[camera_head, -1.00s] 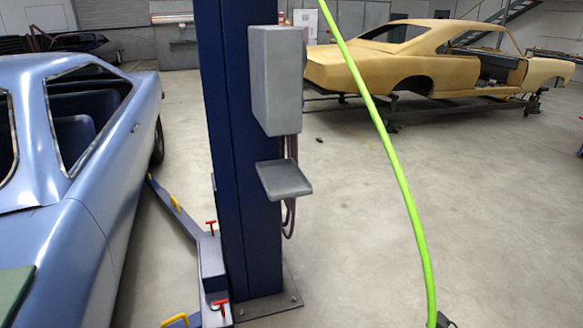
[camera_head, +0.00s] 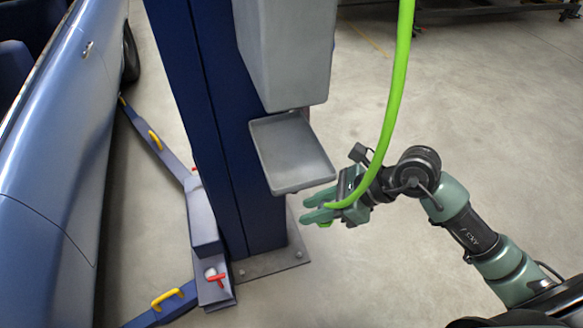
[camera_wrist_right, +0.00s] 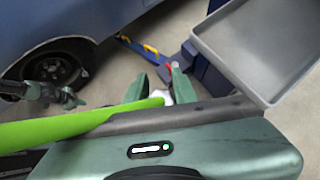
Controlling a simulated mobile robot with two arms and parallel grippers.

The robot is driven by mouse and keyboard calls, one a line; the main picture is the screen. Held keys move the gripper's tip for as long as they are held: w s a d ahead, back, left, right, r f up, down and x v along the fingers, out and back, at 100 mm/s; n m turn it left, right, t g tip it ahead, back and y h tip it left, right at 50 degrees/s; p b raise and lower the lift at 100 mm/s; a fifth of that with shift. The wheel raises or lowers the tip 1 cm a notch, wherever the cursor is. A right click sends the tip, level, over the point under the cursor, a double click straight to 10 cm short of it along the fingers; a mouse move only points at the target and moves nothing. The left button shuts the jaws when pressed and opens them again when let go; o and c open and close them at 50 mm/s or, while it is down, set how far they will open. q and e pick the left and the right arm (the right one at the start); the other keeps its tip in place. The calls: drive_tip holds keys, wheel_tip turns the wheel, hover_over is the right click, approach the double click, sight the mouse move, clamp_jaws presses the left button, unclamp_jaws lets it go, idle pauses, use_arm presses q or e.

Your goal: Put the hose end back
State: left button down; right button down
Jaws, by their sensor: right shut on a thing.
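My right gripper (camera_head: 309,208) is shut on the end of a bright green hose (camera_head: 392,105). The hose hangs from above the top of the head view and curves down into the jaws. In the right wrist view the hose (camera_wrist_right: 55,130) runs in from the left and ends between the fingers (camera_wrist_right: 158,88). The gripper is just below and right of a grey tray (camera_head: 290,183) on a blue post, apart from it in the head view. The tray also shows in the right wrist view (camera_wrist_right: 222,62). What seems my left gripper (camera_wrist_right: 45,92) is at that view's left edge, its jaws unclear.
The blue post (camera_head: 215,120) carries a grey box (camera_head: 285,50) above the tray. A blue car (camera_head: 55,170) stands at left. Lift arms (camera_head: 205,230) with yellow handles lie low between car and post. The floor right of the post is open.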

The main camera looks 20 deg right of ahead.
drive_tip(key=w+d+r+m+t+h, duration=0.1)
drive_tip(key=w+d+r, duration=0.25)
drive_tip(key=d, duration=0.25)
drive_tip(key=w+d+r+m+t, duration=0.1)
drive_tip(key=w+d+r+m, duration=0.1)
drive_tip(key=w+d, duration=0.25)
drive_tip(key=w+a+f+p, duration=0.1)
drive_tip(key=w+a, duration=0.1)
drive_tip(key=w+a+f+p, duration=0.1)
drive_tip(key=w+a+f, duration=0.1)
drive_tip(key=w+a+f+p, duration=0.2)
drive_tip(key=w, duration=0.1)
drive_tip(key=shift+w+a+f, duration=0.1)
drive_tip(key=shift+a, duration=0.15)
drive_tip(key=p+x, duration=0.1)
drive_tip(key=x, duration=0.2)
drive_tip(key=shift+w+a, duration=0.3)
drive_tip(key=shift+w, duration=0.05)
drive_tip(key=shift+w+a+f, duration=0.15)
drive_tip(key=shift+w+f, duration=0.05)
drive_tip(key=shift+f, duration=0.15)
drive_tip(key=shift+s, duration=0.1)
